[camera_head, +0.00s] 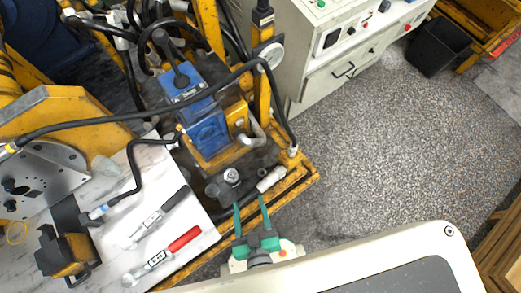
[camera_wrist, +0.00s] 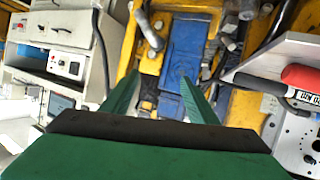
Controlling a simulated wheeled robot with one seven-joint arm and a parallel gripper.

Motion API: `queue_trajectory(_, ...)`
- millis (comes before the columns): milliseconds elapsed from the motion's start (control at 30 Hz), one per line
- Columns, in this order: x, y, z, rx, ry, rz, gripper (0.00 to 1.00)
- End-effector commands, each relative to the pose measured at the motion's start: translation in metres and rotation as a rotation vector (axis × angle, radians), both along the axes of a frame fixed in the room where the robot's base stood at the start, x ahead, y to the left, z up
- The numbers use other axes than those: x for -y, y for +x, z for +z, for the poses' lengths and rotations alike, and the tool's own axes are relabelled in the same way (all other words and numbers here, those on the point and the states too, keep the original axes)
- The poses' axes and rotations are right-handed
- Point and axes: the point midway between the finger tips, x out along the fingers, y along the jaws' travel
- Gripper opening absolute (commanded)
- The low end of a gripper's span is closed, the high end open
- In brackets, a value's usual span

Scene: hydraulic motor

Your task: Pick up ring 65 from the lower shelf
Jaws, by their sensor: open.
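I cannot make out ring 65 or a lower shelf for certain in either view. A thin yellow ring shape (camera_head: 16,233) shows at the far left of the head view, by the white worktop; I cannot tell whether it is ring 65. My gripper (camera_head: 251,208) is open and empty, its two green fingers apart, at the front edge of the yellow machine frame. In the wrist view my gripper (camera_wrist: 160,78) has its fingers spread toward the blue hydraulic block (camera_wrist: 185,55), with nothing between them.
The blue block (camera_head: 207,133) and black hoses crowd the yellow frame (camera_head: 305,180). A grey cabinet (camera_head: 325,85) and black bin (camera_head: 438,45) stand behind. Speckled floor (camera_head: 390,150) is clear.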

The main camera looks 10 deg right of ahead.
Motion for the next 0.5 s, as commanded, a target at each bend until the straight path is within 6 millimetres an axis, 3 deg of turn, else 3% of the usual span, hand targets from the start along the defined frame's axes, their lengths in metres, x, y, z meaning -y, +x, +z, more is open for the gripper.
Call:
queue_trajectory(33,0.001,0.012,-0.025,-0.042,-0.023,0.001,0.54)
queue_trajectory(200,0.005,0.040,-0.106,-0.218,-0.105,0.028,0.54)
queue_trajectory(500,0.014,0.097,-0.216,-0.520,-0.223,0.140,0.54)
